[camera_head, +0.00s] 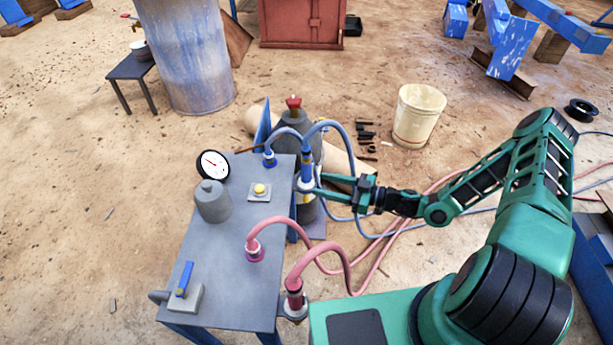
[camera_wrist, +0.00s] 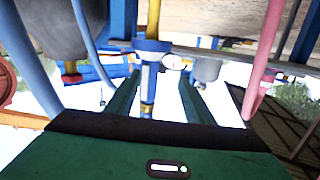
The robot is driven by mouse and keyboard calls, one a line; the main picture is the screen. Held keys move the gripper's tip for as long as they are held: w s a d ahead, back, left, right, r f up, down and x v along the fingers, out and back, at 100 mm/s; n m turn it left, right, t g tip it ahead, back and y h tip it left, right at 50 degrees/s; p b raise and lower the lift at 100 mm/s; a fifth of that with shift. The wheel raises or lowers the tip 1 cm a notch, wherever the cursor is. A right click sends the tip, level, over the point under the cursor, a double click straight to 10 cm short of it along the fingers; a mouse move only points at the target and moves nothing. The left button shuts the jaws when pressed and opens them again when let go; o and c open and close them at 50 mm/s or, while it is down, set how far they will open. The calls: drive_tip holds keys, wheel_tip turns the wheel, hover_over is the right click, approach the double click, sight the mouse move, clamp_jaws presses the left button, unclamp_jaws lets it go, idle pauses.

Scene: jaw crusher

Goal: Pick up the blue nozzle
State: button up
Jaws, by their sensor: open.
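The blue nozzle (camera_head: 306,168) stands upright at the right edge of the grey table (camera_head: 232,290), in what looks like a small holder, with a light blue hose at its top. My gripper (camera_head: 319,185) reaches in from the right, with its open fingers at the nozzle. In the wrist view, the blue nozzle (camera_wrist: 150,48) shows its blue collar and pale shaft between the two open fingers of my gripper (camera_wrist: 158,92), nearer the left finger. I cannot tell whether either finger touches it.
A blue fitting (camera_head: 269,158), a gauge (camera_head: 213,165), a grey canister (camera_head: 213,201) and a yellow button (camera_head: 259,189) are on the table. A red nozzle (camera_head: 294,292) stands at the near right edge. A grey cylinder with a red valve (camera_head: 293,103) stands behind.

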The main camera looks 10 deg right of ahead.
drive_tip(key=w+a+t, duration=0.2)
drive_tip(key=w+a, duration=0.5)
drive_tip(key=a, duration=0.2)
drive_tip(key=shift+w+m, duration=0.25)
drive_tip(key=shift+m, duration=0.15)
drive_tip(key=shift+r, duration=0.1)
clamp_jaws()
drive_tip(key=shift+r, duration=0.15)
wheel_tip(320, 180, up, 32)
drive_tip(key=shift+f, duration=0.25)
idle(2.1)
